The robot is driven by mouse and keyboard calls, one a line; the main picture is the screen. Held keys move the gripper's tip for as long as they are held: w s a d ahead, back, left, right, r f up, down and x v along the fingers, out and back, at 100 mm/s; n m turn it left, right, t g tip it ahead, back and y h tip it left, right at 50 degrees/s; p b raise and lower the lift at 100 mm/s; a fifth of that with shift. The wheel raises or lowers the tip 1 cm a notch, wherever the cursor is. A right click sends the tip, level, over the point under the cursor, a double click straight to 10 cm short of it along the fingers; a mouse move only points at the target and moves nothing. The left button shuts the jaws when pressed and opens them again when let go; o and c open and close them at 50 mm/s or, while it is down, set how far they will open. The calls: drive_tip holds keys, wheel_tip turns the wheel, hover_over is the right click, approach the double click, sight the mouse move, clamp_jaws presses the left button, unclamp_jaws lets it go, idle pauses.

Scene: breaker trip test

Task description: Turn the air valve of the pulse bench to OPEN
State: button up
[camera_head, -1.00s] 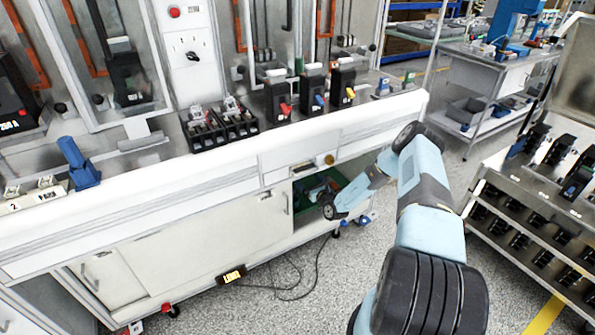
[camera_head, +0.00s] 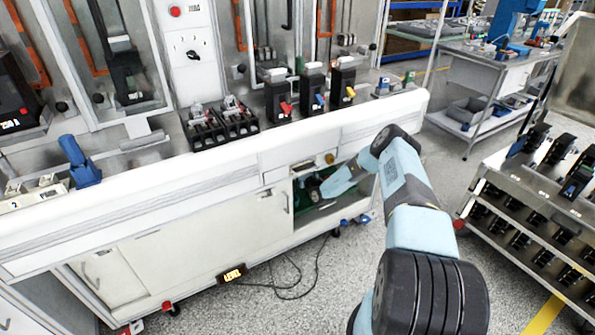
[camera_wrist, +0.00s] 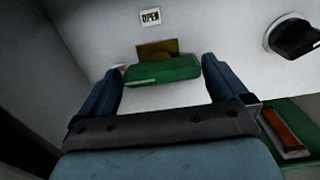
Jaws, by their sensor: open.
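The air valve has a green handle (camera_wrist: 162,70) in front of a brass-coloured body (camera_wrist: 157,49) on a pale panel. The handle lies crosswise in the wrist view, below a small OPEN label (camera_wrist: 150,16). My gripper (camera_wrist: 160,78) is open, with one blue finger at each side of the handle. I cannot tell whether either finger touches it. In the head view my wrist reaches into the open bay (camera_head: 309,207) under the pulse bench (camera_head: 190,230), and the valve is not clearly visible there.
A black knob (camera_wrist: 294,38) is on the panel to the right of the valve. A green bin (camera_wrist: 299,132) with a red-brown item sits at lower right in the wrist view. A dark wall is close on the left. A cable (camera_head: 290,285) lies on the floor.

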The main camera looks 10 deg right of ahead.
drive_tip(key=c, duration=0.7)
drive_tip(key=shift+a, duration=0.35)
drive_tip(key=shift+c, duration=0.3)
drive_tip(key=shift+d+m, duration=0.3)
drive_tip(key=shift+d+f+m, duration=0.1)
drive_tip(key=shift+d+m, duration=0.05)
drive_tip(key=shift+m, duration=4.15)
drive_tip(key=shift+d+f+m, duration=0.1)
drive_tip(key=shift+m, duration=4.2)
